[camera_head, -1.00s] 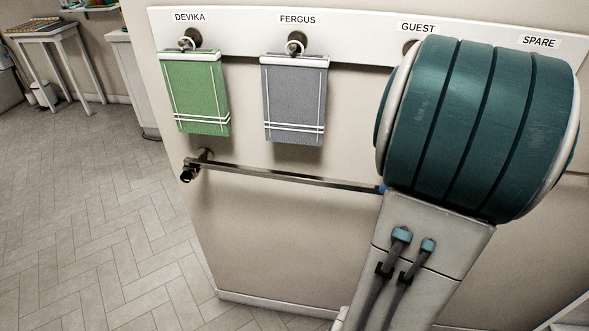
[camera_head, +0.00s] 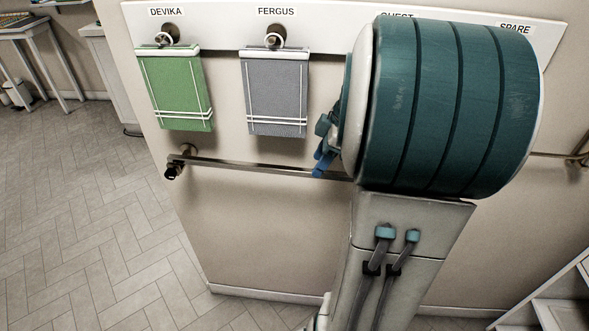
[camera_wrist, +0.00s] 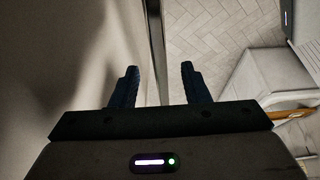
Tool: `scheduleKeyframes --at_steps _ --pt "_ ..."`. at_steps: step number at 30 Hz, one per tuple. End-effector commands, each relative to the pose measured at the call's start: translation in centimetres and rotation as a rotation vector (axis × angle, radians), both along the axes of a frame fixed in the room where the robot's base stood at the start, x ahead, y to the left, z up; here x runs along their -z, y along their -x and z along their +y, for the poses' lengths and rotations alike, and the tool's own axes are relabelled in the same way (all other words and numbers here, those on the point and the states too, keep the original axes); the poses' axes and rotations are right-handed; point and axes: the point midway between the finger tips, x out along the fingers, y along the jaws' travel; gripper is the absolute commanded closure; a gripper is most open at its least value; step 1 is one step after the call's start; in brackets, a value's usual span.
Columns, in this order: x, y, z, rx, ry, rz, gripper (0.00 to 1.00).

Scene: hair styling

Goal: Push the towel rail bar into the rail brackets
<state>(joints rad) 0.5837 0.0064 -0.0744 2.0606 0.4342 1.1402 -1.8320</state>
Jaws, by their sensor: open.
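The towel rail bar (camera_head: 255,166) is a long, thin metal bar across the wall below the towels. Its left end is at the left rail bracket (camera_head: 187,151); I cannot tell how it is seated there. The right rail bracket (camera_head: 580,155) shows at the right edge, and my arm hides the bar's middle. My gripper (camera_head: 323,163) is at the bar, left of the arm. In the wrist view, my gripper (camera_wrist: 158,84) is open, with the bar (camera_wrist: 157,40) running between its two fingers. I cannot tell whether they touch it.
A green towel (camera_head: 177,90) and a grey towel (camera_head: 275,92) hang above the bar from a white name board (camera_head: 220,22). A white shelf unit (camera_head: 560,295) stands at lower right. The tiled floor (camera_head: 90,220) at left is clear.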

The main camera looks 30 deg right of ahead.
Motion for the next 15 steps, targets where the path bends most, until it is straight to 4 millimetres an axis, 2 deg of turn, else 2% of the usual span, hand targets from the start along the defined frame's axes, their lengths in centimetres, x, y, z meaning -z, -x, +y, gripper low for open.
scheduleKeyframes --at_steps 3,6,14,15 --pt "1.7 -0.4 0.7 0.000 -0.001 0.002 0.58" --pt "2.5 -0.6 0.9 0.001 -0.001 0.001 0.58" --pt "2.8 -0.7 1.0 0.001 0.000 0.000 0.58" --pt "2.8 -0.7 1.0 0.001 0.000 0.000 0.64"
